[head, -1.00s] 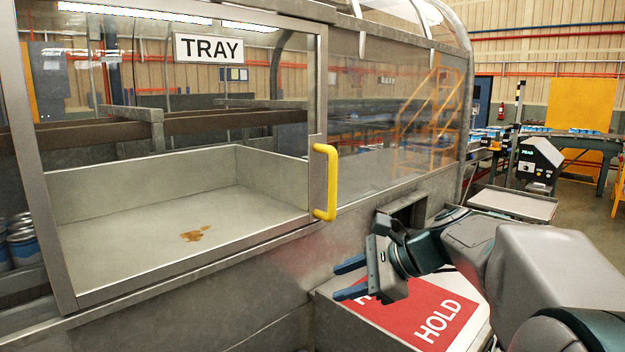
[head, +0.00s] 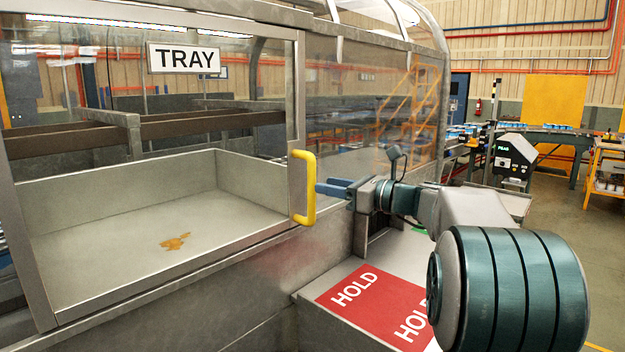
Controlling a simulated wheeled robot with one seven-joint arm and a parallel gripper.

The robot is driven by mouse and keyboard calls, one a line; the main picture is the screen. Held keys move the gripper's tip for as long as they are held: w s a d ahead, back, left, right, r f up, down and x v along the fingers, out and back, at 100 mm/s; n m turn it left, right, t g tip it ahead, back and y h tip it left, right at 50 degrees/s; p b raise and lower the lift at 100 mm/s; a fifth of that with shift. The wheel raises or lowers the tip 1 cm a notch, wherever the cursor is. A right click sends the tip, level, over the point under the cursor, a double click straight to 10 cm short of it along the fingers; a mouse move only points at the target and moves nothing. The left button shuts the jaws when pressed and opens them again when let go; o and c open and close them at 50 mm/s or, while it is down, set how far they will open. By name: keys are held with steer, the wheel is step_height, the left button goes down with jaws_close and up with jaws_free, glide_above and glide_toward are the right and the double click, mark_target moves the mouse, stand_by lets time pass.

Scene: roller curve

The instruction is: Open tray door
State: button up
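The tray door (head: 150,100) is a clear panel in a grey metal frame with a white TRAY sign (head: 184,59). It looks shut, and a metal tray (head: 110,215) with a brown stain shows behind it. A yellow handle (head: 308,188) stands upright on the door's right frame post. My gripper (head: 325,188) is just right of the handle, level with its middle, fingers pointing left at it. The fingertips look very close to the handle; I cannot tell whether they touch it. The finger gap is hard to make out from this side view.
A red HOLD panel (head: 372,300) lies on a low grey box below my gripper. Clear machine panels (head: 345,110) run right of the door. A grey machine (head: 512,158) and a conveyor stand at the back right, with open floor in front.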

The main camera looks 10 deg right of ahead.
mark_target(312, 216)
steer(key=shift+p+x, duration=0.45)
steer(key=shift+x, duration=2.3)
jaws_close()
